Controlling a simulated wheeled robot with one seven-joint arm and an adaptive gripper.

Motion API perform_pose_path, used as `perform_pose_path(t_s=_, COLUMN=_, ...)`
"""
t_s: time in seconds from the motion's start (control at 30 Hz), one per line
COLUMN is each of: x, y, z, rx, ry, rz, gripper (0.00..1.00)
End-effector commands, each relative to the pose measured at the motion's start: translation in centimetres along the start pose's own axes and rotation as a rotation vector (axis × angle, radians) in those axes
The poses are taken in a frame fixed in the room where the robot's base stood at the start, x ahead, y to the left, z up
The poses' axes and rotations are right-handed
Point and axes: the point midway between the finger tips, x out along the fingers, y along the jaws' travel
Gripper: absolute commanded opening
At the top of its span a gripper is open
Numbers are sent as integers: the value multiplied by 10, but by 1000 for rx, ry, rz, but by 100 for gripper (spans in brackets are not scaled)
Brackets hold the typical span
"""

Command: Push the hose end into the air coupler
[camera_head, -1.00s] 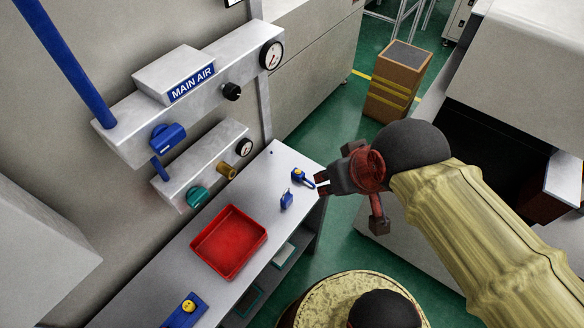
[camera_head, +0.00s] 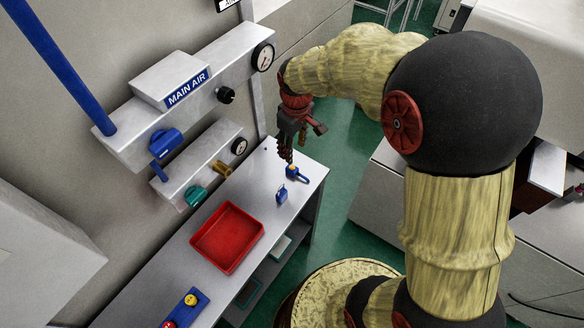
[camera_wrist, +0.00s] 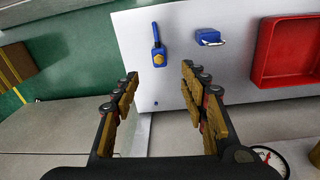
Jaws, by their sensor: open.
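A small blue piece with a yellow hex part, which looks like the hose end (camera_head: 294,172), lies on the grey bench near its far right corner. In the wrist view the hose end (camera_wrist: 158,45) lies just beyond the fingertips, its yellow part towards me. My gripper (camera_head: 288,157) points down over it, open and empty; the wrist view shows the spread fingers (camera_wrist: 160,74) with nothing between them. A brass fitting, likely the air coupler (camera_head: 222,168), sticks out of the lower wall manifold, left of my gripper. It shows partly at the wrist view's right edge (camera_wrist: 315,152).
A blue padlock (camera_head: 281,194) lies beside the hose end, and a red tray (camera_head: 206,256) is further along the bench (camera_head: 190,253). Manifolds with gauges (camera_head: 239,146), a teal knob (camera_head: 195,196) and a blue valve handle (camera_head: 166,142) line the wall. A button box (camera_head: 185,309) sits at lower left.

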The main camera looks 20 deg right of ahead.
Motion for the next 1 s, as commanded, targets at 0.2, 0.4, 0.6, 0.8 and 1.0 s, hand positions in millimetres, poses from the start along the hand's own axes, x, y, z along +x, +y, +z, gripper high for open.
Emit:
perform_pose_path(t_s=0.2, x=51, y=6, z=-12, rx=-85, ry=-57, rz=-37, gripper=44)
perform_pose_path(t_s=0.4, x=58, y=7, z=-13, rx=-97, ry=-63, rz=-41, gripper=44)
perform_pose_path(t_s=0.6, x=58, y=7, z=-13, rx=-96, ry=-62, rz=-41, gripper=44)
perform_pose_path(t_s=0.8, x=75, y=6, z=-11, rx=-96, ry=-64, rz=-42, gripper=44)
perform_pose_path(t_s=1.0, x=84, y=6, z=-11, rx=-95, ry=-61, rz=-40, gripper=44)
